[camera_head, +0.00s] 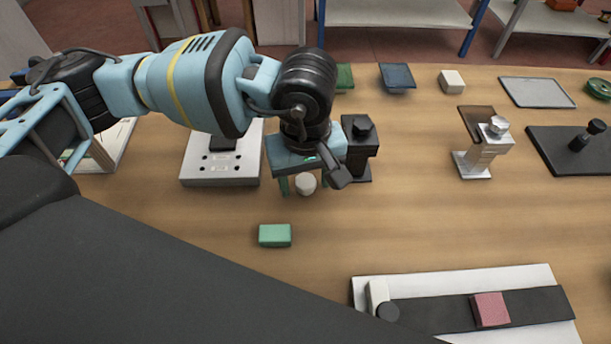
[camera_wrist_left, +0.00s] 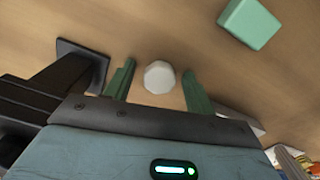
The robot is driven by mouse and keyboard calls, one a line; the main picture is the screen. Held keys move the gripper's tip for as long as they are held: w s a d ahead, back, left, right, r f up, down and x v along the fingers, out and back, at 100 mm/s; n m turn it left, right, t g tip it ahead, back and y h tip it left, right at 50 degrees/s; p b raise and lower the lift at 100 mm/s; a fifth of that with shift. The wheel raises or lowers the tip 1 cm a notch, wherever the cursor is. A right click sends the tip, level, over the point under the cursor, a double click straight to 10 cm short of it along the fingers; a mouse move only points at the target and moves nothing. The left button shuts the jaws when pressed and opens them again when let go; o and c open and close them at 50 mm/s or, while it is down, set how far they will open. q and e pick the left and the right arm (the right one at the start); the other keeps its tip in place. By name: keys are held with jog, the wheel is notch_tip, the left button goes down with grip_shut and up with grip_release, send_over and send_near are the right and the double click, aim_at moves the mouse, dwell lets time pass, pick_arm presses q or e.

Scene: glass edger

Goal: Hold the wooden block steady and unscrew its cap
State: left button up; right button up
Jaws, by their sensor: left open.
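A small white many-sided piece (camera_head: 306,184), perhaps the cap, sits low over the table. It also shows in the wrist view (camera_wrist_left: 159,77). My left gripper (camera_head: 304,183) points down over it, with its two green fingers apart, one on each side. In the wrist view there is a gap between the white piece and each finger, so the gripper is open and empty. I cannot make out a wooden block under the white piece; the gripper body hides part of that spot. My right gripper is not in view.
A black stand (camera_head: 361,150) rises close beside the gripper on the right. A white box (camera_head: 219,172) stands to the left. A green block (camera_head: 275,235) lies in front. A silver clamp (camera_head: 484,150) stands farther right. The table between is clear.

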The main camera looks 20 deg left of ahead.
aim_at(305, 182)
pick_arm(q)
notch_tip(305, 182, up, 12)
dwell(0.5)
jog(key=shift+r, duration=0.1)
jog(key=shift+s, duration=0.1)
